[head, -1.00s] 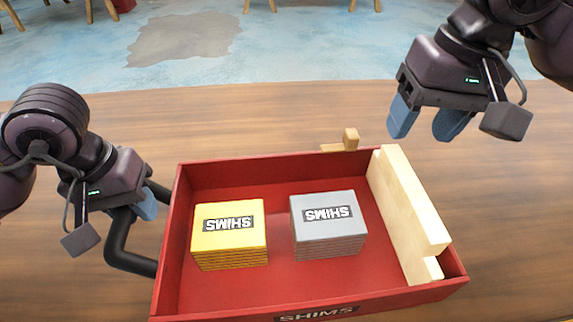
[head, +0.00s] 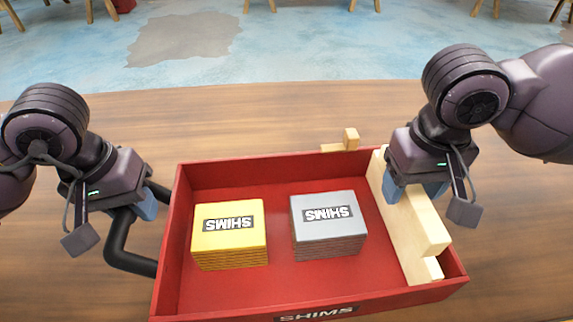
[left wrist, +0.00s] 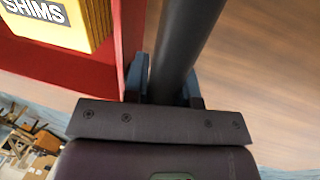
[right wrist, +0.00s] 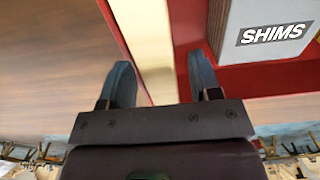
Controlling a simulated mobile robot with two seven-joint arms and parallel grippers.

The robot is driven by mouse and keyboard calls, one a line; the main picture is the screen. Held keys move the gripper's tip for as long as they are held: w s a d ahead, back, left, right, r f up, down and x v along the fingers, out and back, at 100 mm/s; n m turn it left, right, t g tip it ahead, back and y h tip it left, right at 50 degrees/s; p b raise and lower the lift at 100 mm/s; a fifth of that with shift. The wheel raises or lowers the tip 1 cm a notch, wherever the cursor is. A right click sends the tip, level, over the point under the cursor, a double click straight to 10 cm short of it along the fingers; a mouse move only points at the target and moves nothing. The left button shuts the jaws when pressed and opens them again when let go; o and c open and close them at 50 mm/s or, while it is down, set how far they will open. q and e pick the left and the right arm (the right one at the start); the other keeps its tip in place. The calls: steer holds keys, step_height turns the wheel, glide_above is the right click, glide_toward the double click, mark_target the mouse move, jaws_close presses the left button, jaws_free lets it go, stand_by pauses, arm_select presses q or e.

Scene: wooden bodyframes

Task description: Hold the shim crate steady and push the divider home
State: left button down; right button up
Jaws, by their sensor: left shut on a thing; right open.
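The red shim crate (head: 275,172) sits on the table with a black bar handle (head: 118,245) on its left side. My left gripper (head: 148,203) is shut on that handle, which also shows between its fingers in the left wrist view (left wrist: 190,35). The pale wooden divider (head: 428,236) stands at the crate's right end, its top above the rim. How deep its lower edge sits is hidden. My right gripper (head: 416,190) is open over the divider's far half. In the right wrist view its fingers lie on either side of the divider (right wrist: 145,45); contact cannot be told.
A yellow shim stack (head: 229,235) and a grey shim stack (head: 328,225) stand inside the crate, left of the divider. A small wooden piece (head: 350,139) lies just behind the crate. The table (head: 250,120) is otherwise clear.

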steer(key=shift+f, duration=0.7)
steer(key=shift+c, duration=0.3)
jaws_close()
